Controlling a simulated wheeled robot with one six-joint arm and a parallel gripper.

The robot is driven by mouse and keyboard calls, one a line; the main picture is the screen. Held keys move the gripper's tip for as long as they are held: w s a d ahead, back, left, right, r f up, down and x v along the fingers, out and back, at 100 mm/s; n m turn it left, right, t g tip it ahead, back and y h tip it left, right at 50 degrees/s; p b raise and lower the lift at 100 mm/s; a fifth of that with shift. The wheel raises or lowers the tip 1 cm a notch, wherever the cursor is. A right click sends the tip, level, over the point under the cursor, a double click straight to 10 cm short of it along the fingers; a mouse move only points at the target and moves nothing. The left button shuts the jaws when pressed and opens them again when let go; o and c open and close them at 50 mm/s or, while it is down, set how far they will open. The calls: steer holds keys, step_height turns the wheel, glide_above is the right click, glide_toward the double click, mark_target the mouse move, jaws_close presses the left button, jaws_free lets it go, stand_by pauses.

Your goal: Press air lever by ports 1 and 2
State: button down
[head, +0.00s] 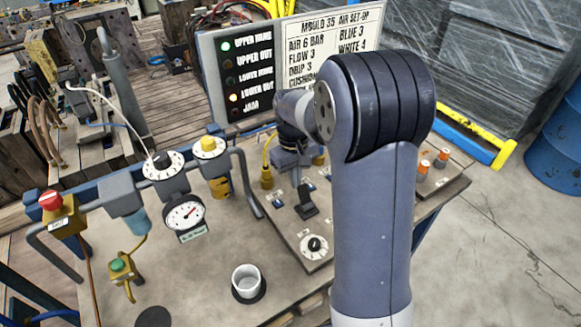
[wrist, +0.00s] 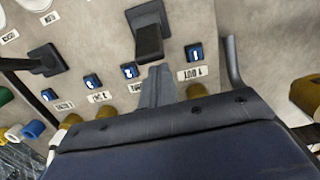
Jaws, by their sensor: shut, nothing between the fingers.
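A black air lever (wrist: 148,35) rises from the panel by blue port 1 (wrist: 195,52) and blue port 2 (wrist: 130,70) in the wrist view. This lever also shows in the head view (head: 306,200), left of my arm. My gripper (wrist: 160,70) is shut and empty. Its grey fingertips show just below the lever's paddle in the wrist view, between ports 1 and 2; I cannot tell whether they touch it. In the head view my arm hides much of the panel and the fingertips are not clear.
A second black lever (wrist: 45,60) stands by ports 3 and 4. A dial knob (head: 314,245), white cup (head: 245,281), pressure gauge (head: 185,214) and red stop button (head: 51,200) are on the bench. The status board (head: 240,75) shows UPPER HOME and LOWER OUT lit.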

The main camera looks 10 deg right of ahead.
steer(key=shift+s+d+r, duration=0.15)
steer(key=shift+s, duration=0.2)
